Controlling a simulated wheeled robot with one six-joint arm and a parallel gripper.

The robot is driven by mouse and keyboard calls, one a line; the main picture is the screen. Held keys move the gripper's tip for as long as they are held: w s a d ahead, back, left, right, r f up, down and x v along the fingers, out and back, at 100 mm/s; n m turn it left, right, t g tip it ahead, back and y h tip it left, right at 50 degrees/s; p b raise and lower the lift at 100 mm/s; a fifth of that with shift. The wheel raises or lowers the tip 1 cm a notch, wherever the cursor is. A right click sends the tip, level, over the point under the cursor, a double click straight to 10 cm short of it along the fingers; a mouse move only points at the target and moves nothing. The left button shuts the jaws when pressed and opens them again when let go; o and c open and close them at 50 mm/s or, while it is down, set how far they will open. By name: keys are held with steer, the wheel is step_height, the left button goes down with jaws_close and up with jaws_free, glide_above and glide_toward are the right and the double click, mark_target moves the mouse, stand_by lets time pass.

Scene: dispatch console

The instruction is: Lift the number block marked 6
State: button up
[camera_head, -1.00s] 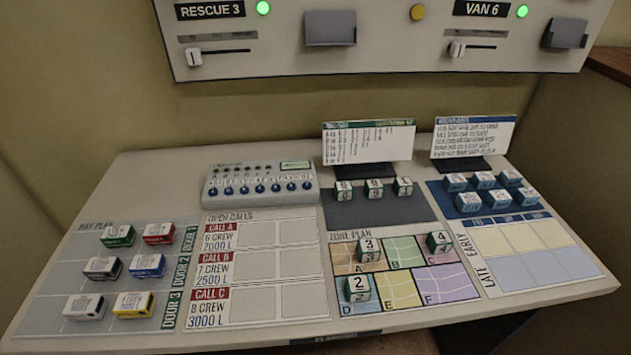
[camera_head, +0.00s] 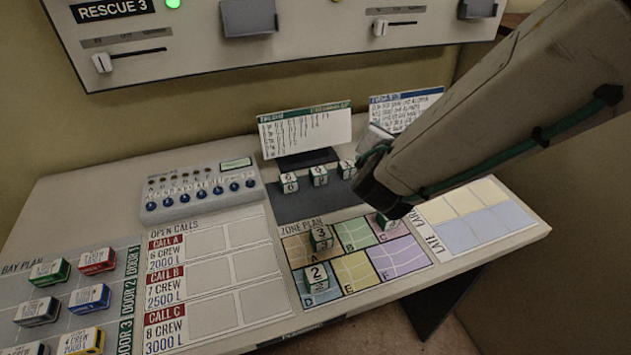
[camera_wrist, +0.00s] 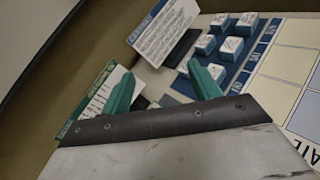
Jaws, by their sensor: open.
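Three small white number blocks stand in a row on the dark grey mat (camera_head: 300,208): a left one (camera_head: 289,182), a middle one (camera_head: 318,176) and a right one (camera_head: 347,169) beside my arm. Their digits are too small to read surely, so I cannot tell which is the 6. Blocks marked 3 (camera_head: 321,238) and 2 (camera_head: 317,277) stand on the zone plan; another there is partly hidden by my arm. My gripper (camera_wrist: 160,85) shows two green fingers spread apart with nothing held.
Several pale blocks (camera_wrist: 247,24) stand on a blue mat to the right in the wrist view. Two upright cards (camera_head: 306,130) (camera_wrist: 165,28) stand behind the mats. A button box (camera_head: 200,192) and bay-plan blocks (camera_head: 90,299) are at left.

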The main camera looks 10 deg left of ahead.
steer(key=s+a+f+n+y, duration=0.2)
steer(key=a+f+n+y, duration=0.25)
steer(key=a, duration=0.35)
steer(key=n+g+y, duration=0.3)
steer(key=n+y, duration=0.1)
steer(key=n, duration=0.3)
glide_toward(290, 180)
steer(key=x, duration=0.3)
steer(key=shift+a+r, duration=0.15)
steer(key=shift+r, duration=0.05)
steer(key=x, duration=0.7)
steer(key=shift+w+f, duration=0.15)
steer(key=shift+f, duration=0.2)
steer(key=c, duration=1.1)
